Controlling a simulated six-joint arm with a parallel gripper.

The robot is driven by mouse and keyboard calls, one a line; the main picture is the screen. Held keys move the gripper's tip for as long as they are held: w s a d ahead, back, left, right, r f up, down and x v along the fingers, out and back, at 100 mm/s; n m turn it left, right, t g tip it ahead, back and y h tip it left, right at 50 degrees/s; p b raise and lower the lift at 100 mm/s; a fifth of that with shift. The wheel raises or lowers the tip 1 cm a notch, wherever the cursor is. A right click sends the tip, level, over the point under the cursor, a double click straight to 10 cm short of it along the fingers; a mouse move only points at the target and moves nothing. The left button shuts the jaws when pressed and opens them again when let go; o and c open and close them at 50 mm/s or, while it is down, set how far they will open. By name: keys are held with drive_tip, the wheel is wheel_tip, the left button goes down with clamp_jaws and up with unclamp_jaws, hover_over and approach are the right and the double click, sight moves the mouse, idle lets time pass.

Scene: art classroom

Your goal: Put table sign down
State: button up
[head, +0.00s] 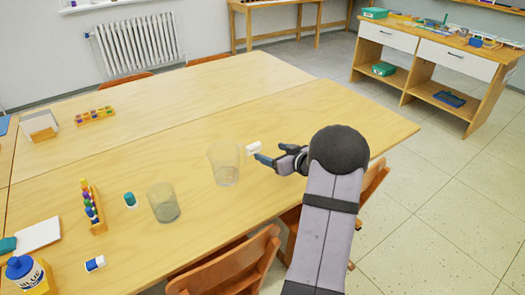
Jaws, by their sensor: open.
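A white upright panel with a wooden base (40,124) stands at the far left of the table; it may be the table sign, but I cannot read any marking on it. My gripper (272,154) is over the right part of the table, far from this panel. It is open, and I see nothing held between its fingers. A small white object (253,149) shows just beyond the fingertips; I cannot tell whether the fingers touch it. My arm hides part of the table's right front edge.
Two clear cups, one (224,168) near my gripper and another (163,205) further left, stand on the table (300,110). A bead stand (92,208), a teal-capped jar (130,200), a blue-labelled bottle (24,270) and a colour tray (95,116) are at left. Chairs (232,268) line the front.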

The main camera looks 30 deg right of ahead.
sight(255, 148)
drive_tip(key=shift+w, duration=0.1)
drive_tip(key=w+f, duration=0.3)
drive_tip(key=shift+w, duration=0.2)
drive_tip(key=shift+x, duration=3.6)
drive_tip(key=shift+r, duration=0.2)
drive_tip(key=c, duration=1.2)
wheel_tip(255, 148, up, 10)
drive_tip(key=p, duration=0.1)
